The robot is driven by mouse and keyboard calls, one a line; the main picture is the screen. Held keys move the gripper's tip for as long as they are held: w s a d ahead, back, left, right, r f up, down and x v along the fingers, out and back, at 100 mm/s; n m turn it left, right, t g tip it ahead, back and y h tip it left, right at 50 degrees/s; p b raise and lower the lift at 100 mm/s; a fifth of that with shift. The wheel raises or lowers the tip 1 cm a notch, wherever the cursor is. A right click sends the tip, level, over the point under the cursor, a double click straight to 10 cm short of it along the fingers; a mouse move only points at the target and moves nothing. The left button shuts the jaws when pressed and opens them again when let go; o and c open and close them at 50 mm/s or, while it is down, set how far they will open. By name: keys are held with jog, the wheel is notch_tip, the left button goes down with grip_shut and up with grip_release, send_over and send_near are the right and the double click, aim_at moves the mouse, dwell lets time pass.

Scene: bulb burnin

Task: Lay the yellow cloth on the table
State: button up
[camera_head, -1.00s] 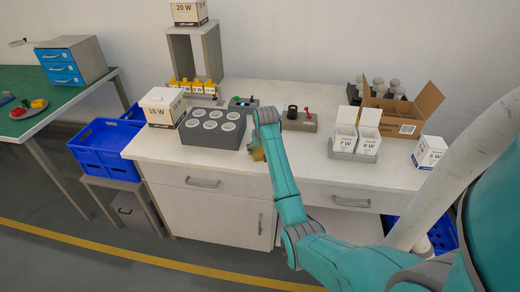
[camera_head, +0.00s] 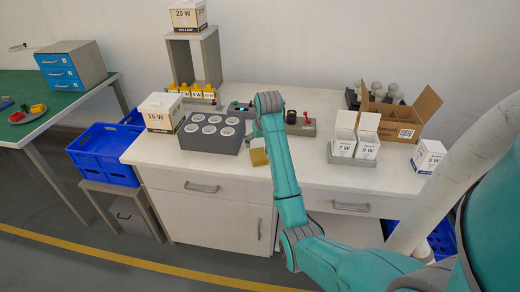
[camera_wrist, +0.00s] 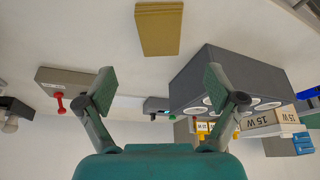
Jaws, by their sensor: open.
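The yellow cloth (camera_head: 259,157) lies on the white table (camera_head: 300,172) near its front edge, just right of the dark grey socket block. It is a folded, flat rectangle. In the wrist view the cloth (camera_wrist: 159,28) is at the top centre, beyond my fingertips and apart from them. My gripper (camera_wrist: 160,88) is open and empty, with its two fingers spread wide. In the head view my arm hides most of the gripper, which is above the table behind the cloth.
The grey socket block (camera_head: 212,131) stands left of the cloth. A unit with a red lever (camera_head: 304,124) is behind it to the right. Bare tabletop lies around the cloth's right side.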

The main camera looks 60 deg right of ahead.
jog(key=shift+v, duration=1.35)
